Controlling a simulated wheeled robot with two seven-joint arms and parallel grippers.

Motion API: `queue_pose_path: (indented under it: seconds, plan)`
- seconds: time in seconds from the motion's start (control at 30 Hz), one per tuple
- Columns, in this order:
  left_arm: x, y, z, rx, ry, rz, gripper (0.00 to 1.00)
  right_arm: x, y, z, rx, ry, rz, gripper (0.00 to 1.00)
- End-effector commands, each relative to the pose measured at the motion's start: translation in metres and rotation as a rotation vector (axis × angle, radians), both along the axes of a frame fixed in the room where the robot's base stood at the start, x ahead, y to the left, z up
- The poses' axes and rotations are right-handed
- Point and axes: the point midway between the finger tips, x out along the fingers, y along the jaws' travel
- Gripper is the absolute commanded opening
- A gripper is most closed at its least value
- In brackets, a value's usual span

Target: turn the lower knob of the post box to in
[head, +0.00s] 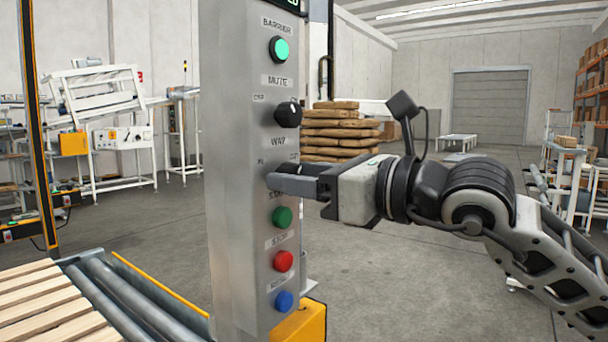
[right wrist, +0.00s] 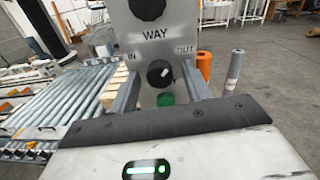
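The post box (head: 232,150) is a tall grey column with labelled controls. In the right wrist view its lower knob (right wrist: 160,74) is black and round with a white mark, under the label WAY, with IN at left and OUT at right. The mark appears to point up and right, towards OUT. My right gripper (head: 282,183) is at the front of the box and hides this knob in the head view. In the wrist view its fingers (right wrist: 161,91) are open, one on each side of the knob, with gaps visible. My left gripper is not in view.
The upper knob (head: 288,114) and a lit green button (head: 279,49) are above. Green (head: 282,217), red (head: 283,261) and blue (head: 284,301) buttons are below. A roller conveyor (head: 130,300) with a wooden pallet (head: 45,305) is at left.

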Motion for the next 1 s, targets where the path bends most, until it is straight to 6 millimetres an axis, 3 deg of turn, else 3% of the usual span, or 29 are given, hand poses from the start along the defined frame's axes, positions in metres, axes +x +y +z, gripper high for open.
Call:
queue_pose_path:
  seconds: [0.03,0.13,0.57,1.0]
  plan:
    - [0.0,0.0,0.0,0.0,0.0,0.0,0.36,0.0,0.0,0.0,0.0,0.0,0.0,0.34]
    - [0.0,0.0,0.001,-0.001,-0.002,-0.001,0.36,0.0,0.0,0.0,0.0,0.0,0.0,0.06]
    - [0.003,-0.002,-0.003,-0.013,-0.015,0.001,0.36,-0.001,0.0,-0.002,-0.037,-0.051,0.001,0.06]
    - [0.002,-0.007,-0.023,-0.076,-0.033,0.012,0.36,-0.001,0.0,-0.004,-0.242,-0.336,0.0,0.06]
